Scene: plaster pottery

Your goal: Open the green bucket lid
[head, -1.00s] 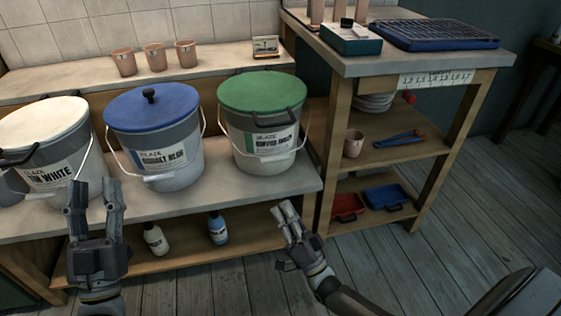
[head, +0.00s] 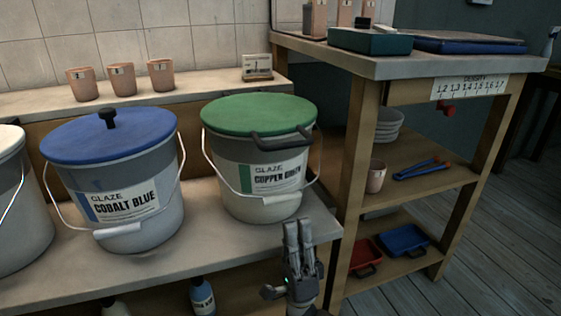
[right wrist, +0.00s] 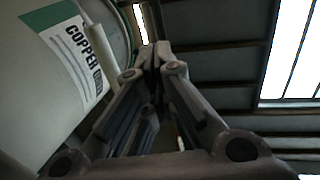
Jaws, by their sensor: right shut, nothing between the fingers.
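The green lid (head: 258,115) sits flat on the grey-white copper green glaze bucket (head: 262,195) on the bench. A dark handle (head: 284,138) shows at the lid's front right edge. My right gripper (head: 297,225) is shut and empty, pointing up in front of the bench edge, below and to the right of the bucket. In the right wrist view the shut fingers (right wrist: 157,52) point up beside the bucket's label (right wrist: 75,50), apart from the lid handle as far as I can tell. My left gripper is not in view.
A blue-lidded cobalt blue bucket (head: 120,205) stands to the left, with part of another bucket (head: 18,215) beyond it. Small cups (head: 122,80) line the raised ledge behind. A shelf unit (head: 352,190) stands close on the right.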

